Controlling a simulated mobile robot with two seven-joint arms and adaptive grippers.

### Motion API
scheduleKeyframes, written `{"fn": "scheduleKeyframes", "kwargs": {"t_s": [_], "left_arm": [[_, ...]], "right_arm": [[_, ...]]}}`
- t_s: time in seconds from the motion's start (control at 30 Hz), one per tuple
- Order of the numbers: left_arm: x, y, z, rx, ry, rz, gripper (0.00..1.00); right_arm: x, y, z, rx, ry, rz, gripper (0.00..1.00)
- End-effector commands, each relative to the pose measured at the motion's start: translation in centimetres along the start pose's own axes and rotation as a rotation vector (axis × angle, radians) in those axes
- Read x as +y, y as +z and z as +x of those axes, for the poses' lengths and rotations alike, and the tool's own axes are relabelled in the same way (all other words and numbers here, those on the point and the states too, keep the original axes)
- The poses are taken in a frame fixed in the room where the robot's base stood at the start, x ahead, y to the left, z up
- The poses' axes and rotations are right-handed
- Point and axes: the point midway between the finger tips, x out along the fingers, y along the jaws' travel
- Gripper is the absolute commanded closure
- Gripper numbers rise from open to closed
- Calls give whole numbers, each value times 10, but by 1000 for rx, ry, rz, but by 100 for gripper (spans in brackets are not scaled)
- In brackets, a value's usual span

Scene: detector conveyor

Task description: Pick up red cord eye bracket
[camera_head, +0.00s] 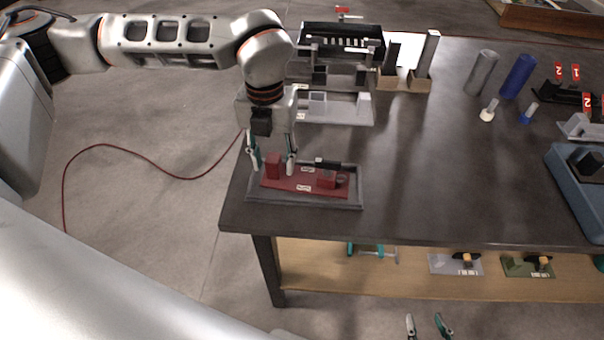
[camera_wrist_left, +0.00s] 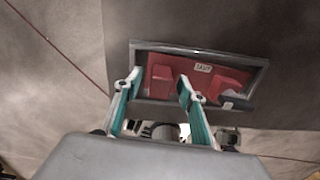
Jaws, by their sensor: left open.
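The red cord eye bracket (camera_head: 307,183) lies in a shallow grey tray (camera_head: 305,201) at the table's near left corner. It has a flat base with a white label, a red block at its left end and another raised part with a dark piece at its right. It also shows in the left wrist view (camera_wrist_left: 203,81). My left gripper (camera_head: 273,166) is open, pointing down, with its fingers on either side of the left block; contact cannot be told. The fingers also show in the left wrist view (camera_wrist_left: 158,84). My right gripper's fingertips (camera_head: 428,326) are apart at the bottom edge.
Grey fixtures (camera_head: 340,107) stand just behind the tray. Grey and blue cylinders (camera_head: 518,75) and a blue tray (camera_head: 570,180) are at the right. The middle of the table (camera_head: 440,150) is clear. A lower shelf (camera_head: 410,290) holds small parts.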

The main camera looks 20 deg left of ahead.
Motion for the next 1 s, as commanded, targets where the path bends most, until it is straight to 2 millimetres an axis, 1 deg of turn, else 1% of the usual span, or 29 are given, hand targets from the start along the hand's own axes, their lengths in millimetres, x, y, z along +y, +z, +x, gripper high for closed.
{"fn": "scheduleKeyframes", "kwargs": {"t_s": [0.07,0.17,0.2,0.23,0.53,0.67,0.77,0.87,0.97,1.0], "left_arm": [[0,0,-1,0,0,0,60],[0,0,-1,0,0,0,83],[0,0,-1,0,0,0,94],[0,0,-1,0,0,0,100],[0,0,-2,-2,-1,0,100],[0,1,-6,-2,-1,0,100],[0,1,-13,-3,-1,-1,100],[0,1,-25,-5,-2,0,100],[-1,2,-44,-7,-3,0,100],[-1,2,-53,-7,-3,-1,100]], "right_arm": [[0,-1,0,1,1,-1,60],[1,-1,0,1,1,-2,60],[1,-1,0,1,1,-2,60],[1,-1,0,1,1,-2,60],[1,-1,0,1,1,-3,60],[1,-1,0,2,1,-3,60],[2,-2,-1,3,1,-3,60],[2,-4,-1,5,1,-2,60],[2,-6,-2,7,1,-1,60],[2,-6,-2,7,1,0,60]]}}
